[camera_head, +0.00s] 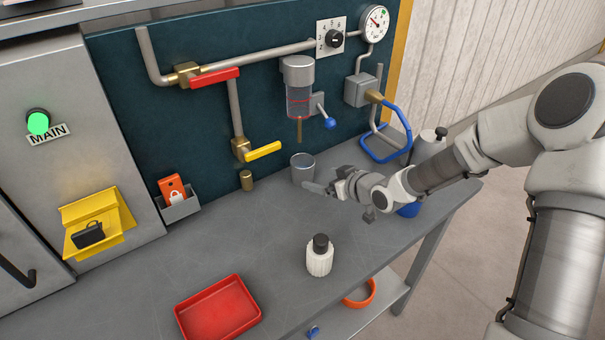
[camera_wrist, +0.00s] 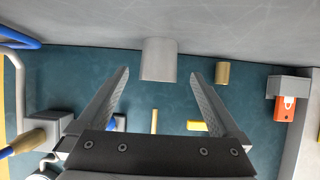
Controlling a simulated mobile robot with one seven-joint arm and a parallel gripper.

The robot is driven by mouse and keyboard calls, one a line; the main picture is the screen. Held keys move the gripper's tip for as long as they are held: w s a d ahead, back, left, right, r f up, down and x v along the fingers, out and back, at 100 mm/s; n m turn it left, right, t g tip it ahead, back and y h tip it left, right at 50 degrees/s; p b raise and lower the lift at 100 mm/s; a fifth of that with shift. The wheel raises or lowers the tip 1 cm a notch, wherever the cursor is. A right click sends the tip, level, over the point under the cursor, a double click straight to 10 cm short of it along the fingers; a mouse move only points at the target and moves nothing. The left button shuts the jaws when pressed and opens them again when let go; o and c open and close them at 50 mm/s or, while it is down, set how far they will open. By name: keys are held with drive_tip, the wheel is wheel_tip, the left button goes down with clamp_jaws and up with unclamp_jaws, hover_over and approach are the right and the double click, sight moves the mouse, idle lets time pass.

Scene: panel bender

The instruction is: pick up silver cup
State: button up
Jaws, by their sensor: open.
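The silver cup (camera_head: 303,165) stands upright on the grey bench near the back panel, below the clear-bowled filter unit. My gripper (camera_head: 322,187) is low over the bench, just right of and in front of the cup, pointing toward it. In the wrist view, which is upside down, the cup (camera_wrist: 158,57) sits centred ahead of my gripper (camera_wrist: 160,73). The two fingers are spread wide, with a gap on each side of the cup. Nothing is held. I cannot tell exactly how far the fingertips are from the cup.
A white bottle with a black cap (camera_head: 319,257) and a red tray (camera_head: 217,309) stand toward the front. An orange padlock card in a grey holder (camera_head: 178,202) is to the left. A blue hose loop (camera_head: 386,143) and yellow-handled valve (camera_head: 262,151) are at the back. The bench middle is clear.

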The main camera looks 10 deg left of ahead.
sight(303, 172)
drive_tip(key=x, duration=1)
drive_tip(key=shift+w+a+r, duration=0.15)
drive_tip(key=shift+w+a, duration=0.1)
drive_tip(key=shift+a, duration=0.05)
drive_tip(key=shift+r, duration=0.1)
drive_tip(key=c, duration=1.4)
